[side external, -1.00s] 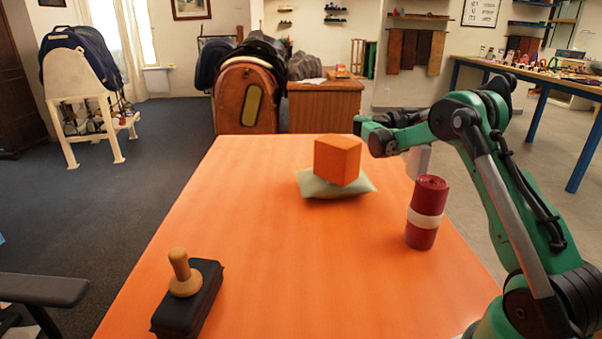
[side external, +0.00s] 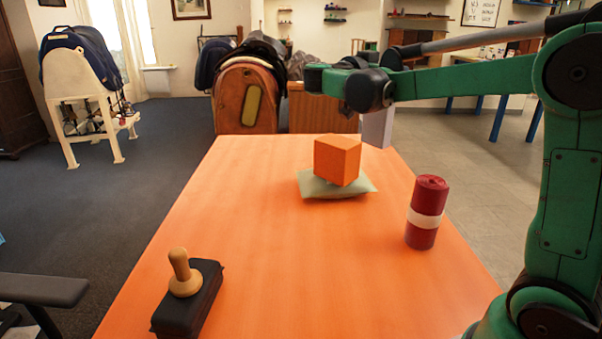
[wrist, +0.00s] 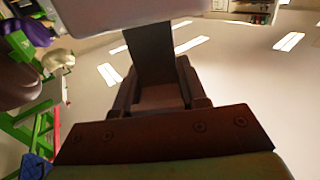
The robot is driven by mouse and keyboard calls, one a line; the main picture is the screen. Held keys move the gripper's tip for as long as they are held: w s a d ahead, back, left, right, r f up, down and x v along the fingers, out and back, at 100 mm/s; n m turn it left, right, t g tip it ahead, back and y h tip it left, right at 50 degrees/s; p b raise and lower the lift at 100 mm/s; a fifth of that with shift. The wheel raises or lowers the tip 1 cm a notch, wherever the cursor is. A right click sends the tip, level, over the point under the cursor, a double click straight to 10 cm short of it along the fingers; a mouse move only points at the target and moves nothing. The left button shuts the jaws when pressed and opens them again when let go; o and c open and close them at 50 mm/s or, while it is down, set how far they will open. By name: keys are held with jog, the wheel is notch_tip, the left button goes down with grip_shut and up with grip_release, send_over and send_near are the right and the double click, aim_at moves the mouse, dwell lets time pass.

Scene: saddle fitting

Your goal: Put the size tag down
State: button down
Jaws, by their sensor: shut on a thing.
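My gripper (side external: 376,106) is at the back right of the table in the side external view, shut on a pale grey block that I take for the size tag (side external: 377,129). The block hangs below the gripper, to the right of and behind the orange cube. Its height over the table's back right edge is hard to tell. In the wrist view my gripper (wrist: 158,92) has its brown jaws around a dark upright piece that runs up to the pale block (wrist: 110,12). The block's face is cut off by the frame, and no writing shows.
The orange cube sits on a pale green cushion (side external: 312,187) on the orange table (side external: 270,250). A red roll with a white band (side external: 425,212) stands upright at right. A black block with a wooden knob (side external: 187,300) lies front left. The table's middle is clear.

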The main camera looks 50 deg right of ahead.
jog(key=a+f+n+t, duration=0.2)
jog(key=a+t, duration=0.1)
jog(key=a, duration=0.2)
notch_tip(320, 180, down, 19)
jog(key=shift+s+d+r, duration=0.15)
jog(key=shift+s, duration=0.1)
dwell(0.4)
jog(key=shift+c, duration=2.4)
grip_release()
